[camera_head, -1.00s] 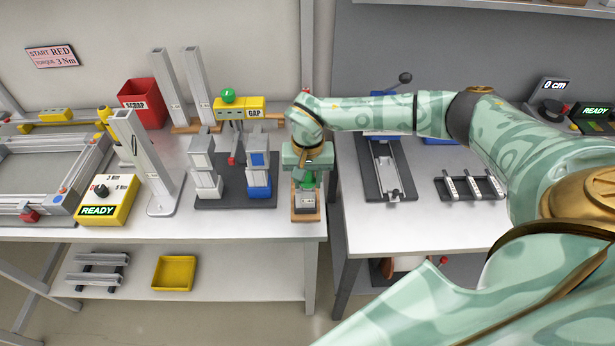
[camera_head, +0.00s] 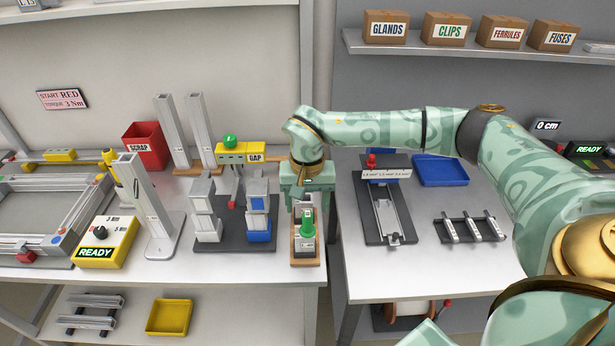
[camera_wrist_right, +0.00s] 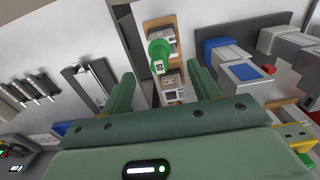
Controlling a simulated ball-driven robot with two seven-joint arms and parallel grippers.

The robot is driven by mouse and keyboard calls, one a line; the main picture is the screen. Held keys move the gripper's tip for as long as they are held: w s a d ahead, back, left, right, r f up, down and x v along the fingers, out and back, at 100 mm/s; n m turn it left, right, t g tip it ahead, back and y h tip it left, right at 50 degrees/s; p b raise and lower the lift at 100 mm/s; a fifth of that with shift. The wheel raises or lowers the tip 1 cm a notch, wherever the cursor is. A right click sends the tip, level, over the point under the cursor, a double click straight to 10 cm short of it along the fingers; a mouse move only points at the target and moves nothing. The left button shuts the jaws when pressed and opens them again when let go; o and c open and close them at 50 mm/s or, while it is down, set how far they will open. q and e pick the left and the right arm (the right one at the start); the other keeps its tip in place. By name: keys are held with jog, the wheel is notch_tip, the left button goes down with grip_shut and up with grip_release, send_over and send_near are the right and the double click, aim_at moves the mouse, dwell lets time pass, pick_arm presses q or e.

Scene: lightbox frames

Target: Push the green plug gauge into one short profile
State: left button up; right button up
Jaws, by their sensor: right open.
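The green plug gauge (camera_head: 307,224) stands upright at a wooden holder (camera_head: 305,262) near the right end of the left bench. Pale grey blocks sit on the holder. How deep the gauge sits, and in which block, I cannot tell. In the wrist view the gauge (camera_wrist_right: 159,52) stands beyond the fingertips, between two grey blocks. My right gripper (camera_head: 306,203) is open and empty behind the gauge; its spread fingers (camera_wrist_right: 162,84) show in the wrist view. Short profiles (camera_head: 470,229) lie in a black rack on the right bench. My left gripper is out of view.
A dark fixture (camera_head: 232,243) with grey and blue blocks stands left of the holder. Behind it are the yellow GAP gauge (camera_head: 240,153) and tall profiles. A blue tray (camera_head: 441,171) lies on the right bench. A gap separates the benches.

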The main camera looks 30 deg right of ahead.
notch_tip(320, 180, up, 8)
jog(key=shift+p, duration=0.3)
dwell(0.4)
